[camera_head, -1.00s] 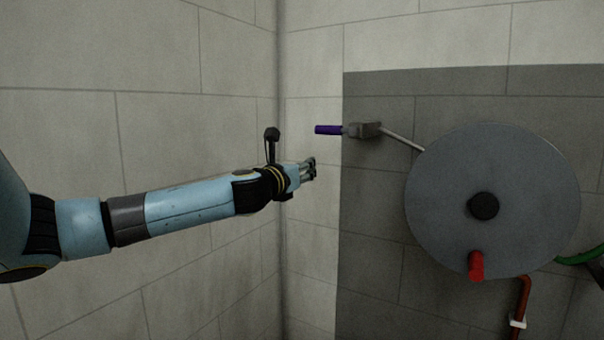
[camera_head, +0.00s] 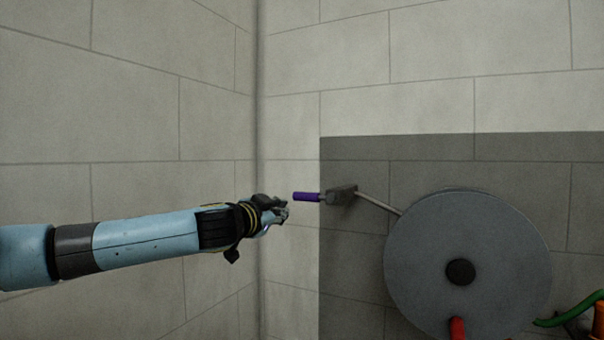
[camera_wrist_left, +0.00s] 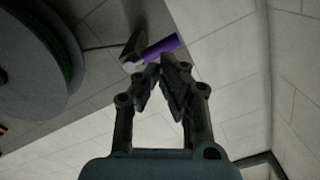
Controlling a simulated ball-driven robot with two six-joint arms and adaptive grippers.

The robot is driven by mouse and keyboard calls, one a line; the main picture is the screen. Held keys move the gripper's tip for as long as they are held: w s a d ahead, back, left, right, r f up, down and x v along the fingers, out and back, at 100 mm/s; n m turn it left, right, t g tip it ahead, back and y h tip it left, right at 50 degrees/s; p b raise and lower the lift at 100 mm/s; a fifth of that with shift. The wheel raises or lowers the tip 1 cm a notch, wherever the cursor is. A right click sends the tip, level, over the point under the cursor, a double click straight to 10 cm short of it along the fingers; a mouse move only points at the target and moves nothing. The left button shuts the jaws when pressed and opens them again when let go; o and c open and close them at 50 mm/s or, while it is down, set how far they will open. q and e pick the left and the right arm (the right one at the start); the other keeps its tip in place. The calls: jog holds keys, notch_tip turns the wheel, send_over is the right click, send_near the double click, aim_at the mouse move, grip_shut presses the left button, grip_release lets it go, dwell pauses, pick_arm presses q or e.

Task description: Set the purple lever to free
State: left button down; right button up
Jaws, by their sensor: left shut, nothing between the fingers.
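The purple lever (camera_head: 307,197) sticks out to the left from a grey bracket (camera_head: 341,194) on the dark wall panel. A thin metal rod (camera_head: 379,204) runs from the bracket to a large grey disc. My left gripper (camera_head: 285,210) is shut and empty, just left of and slightly below the lever's tip in the head view. In the left wrist view the purple lever (camera_wrist_left: 162,47) lies just beyond the fingertips (camera_wrist_left: 165,62) of my left gripper. I cannot tell whether they touch. My right gripper is not in view.
The large grey disc (camera_head: 425,270) with a black hub (camera_head: 460,272) and a red handle (camera_head: 457,327) is at the right. A green hose (camera_head: 560,321) shows at the lower right. A wall corner is behind my left gripper. The space above the lever is clear.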

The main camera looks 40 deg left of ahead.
pick_arm(q)
notch_tip(320, 180, up, 7)
jog(key=n+p, duration=0.3)
jog(key=n, duration=0.3)
notch_tip(320, 180, up, 3)
jog(key=p, duration=0.2)
send_over(312, 197)
jog(key=s+a, duration=0.1)
jog(key=s, duration=0.2)
jog(key=shift+h, duration=0.5)
jog(key=f, duration=0.2)
jog(key=w+f+b, duration=0.1)
jog(key=f, duration=0.1)
jog(key=shift+a+f, duration=0.15)
jog(key=shift+f, duration=0.05)
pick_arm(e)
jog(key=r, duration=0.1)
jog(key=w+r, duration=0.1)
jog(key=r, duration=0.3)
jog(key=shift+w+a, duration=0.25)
